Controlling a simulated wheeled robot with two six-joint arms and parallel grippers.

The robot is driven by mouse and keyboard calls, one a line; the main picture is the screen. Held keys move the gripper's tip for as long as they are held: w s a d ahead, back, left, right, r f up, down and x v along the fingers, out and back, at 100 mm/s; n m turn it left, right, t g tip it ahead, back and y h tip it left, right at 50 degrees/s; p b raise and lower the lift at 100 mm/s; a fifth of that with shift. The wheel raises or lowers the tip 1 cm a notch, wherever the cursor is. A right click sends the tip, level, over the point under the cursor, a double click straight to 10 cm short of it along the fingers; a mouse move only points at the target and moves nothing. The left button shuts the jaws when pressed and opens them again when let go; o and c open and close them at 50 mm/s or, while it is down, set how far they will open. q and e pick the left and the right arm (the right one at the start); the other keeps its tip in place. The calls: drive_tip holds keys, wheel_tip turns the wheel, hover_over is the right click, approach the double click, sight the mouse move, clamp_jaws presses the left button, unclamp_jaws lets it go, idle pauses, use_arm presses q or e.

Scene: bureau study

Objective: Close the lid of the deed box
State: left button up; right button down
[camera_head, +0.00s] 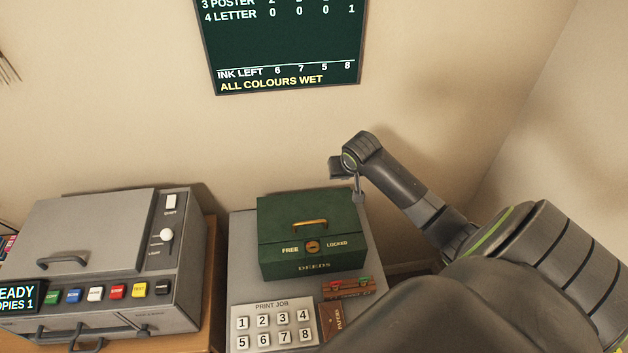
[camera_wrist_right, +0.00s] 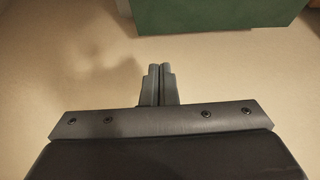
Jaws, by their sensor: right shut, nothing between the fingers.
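The green deed box (camera_head: 312,237) stands on a grey surface in the middle of the head view. Its lid (camera_head: 305,212), with a brass handle, appears down on the box. A round brass lock sits on the front between the words FREE and LOCKED. My right gripper (camera_head: 358,198) is at the box's back right corner, pointing down. In the right wrist view its fingers (camera_wrist_right: 157,84) are shut and empty, and part of the green box (camera_wrist_right: 215,14) shows at the top. I cannot tell whether the gripper touches the box. My left gripper is out of view.
A grey copier (camera_head: 90,235) with coloured buttons stands at the left. A dark board (camera_head: 283,45) hangs on the wall behind.

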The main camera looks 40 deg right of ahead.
wheel_tip(320, 180, up, 6)
drive_tip(key=p, duration=0.3)
drive_tip(key=shift+r+p, duration=0.2)
drive_tip(key=shift+p, duration=0.2)
idle(0.8)
